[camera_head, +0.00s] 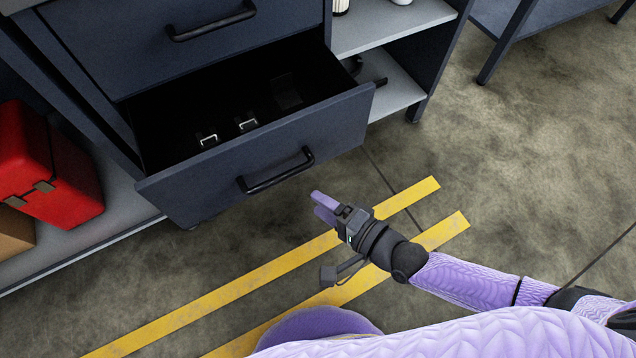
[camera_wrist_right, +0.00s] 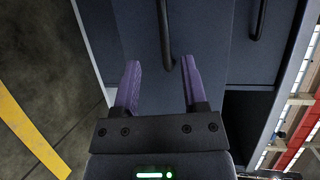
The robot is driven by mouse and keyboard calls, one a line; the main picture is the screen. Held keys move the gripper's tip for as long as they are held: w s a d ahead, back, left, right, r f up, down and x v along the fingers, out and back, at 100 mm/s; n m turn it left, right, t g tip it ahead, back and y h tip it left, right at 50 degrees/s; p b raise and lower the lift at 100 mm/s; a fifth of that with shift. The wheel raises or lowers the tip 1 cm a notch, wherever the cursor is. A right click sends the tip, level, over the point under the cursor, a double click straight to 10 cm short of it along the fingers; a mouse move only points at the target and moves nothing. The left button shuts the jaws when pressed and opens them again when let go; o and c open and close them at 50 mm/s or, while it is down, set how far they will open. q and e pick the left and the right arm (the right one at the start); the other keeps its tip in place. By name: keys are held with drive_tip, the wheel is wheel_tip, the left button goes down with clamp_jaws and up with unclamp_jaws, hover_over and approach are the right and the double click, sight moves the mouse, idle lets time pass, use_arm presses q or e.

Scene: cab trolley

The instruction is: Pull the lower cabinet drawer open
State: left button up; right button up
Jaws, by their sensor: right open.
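The lower cabinet drawer (camera_head: 262,150) is dark blue-grey and stands pulled well out, its dark inside showing from above. Its black bar handle (camera_head: 276,171) is on the front face. My right gripper (camera_head: 321,207) is just in front of and to the right of the handle, apart from it. In the right wrist view the purple fingers (camera_wrist_right: 160,85) are spread, with nothing held, and the handle (camera_wrist_right: 164,38) shows beyond them, between their lines. The left gripper does not show.
An upper drawer with a black handle (camera_head: 211,22) is shut above. A red toolbox (camera_head: 45,168) sits on the left shelf. Grey shelves (camera_head: 392,85) stand right of the drawer. Yellow floor stripes (camera_head: 270,275) cross open concrete floor.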

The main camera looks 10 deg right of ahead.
drive_tip(key=b, duration=0.3)
approach(264, 171)
drive_tip(key=r+x, duration=0.1)
drive_tip(key=x, duration=0.3)
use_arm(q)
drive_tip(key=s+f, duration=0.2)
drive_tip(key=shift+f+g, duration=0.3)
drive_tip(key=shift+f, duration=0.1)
use_arm(e)
drive_tip(key=shift+w+a+f, duration=0.2)
drive_tip(key=shift+w+a, duration=0.05)
drive_tip(key=shift+w, duration=0.1)
clamp_jaws()
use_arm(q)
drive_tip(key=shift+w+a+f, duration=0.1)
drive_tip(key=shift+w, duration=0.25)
use_arm(e)
drive_tip(key=shift+f, duration=0.1)
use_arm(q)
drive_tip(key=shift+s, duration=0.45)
use_arm(e)
drive_tip(key=shift+s+d+f, duration=0.1)
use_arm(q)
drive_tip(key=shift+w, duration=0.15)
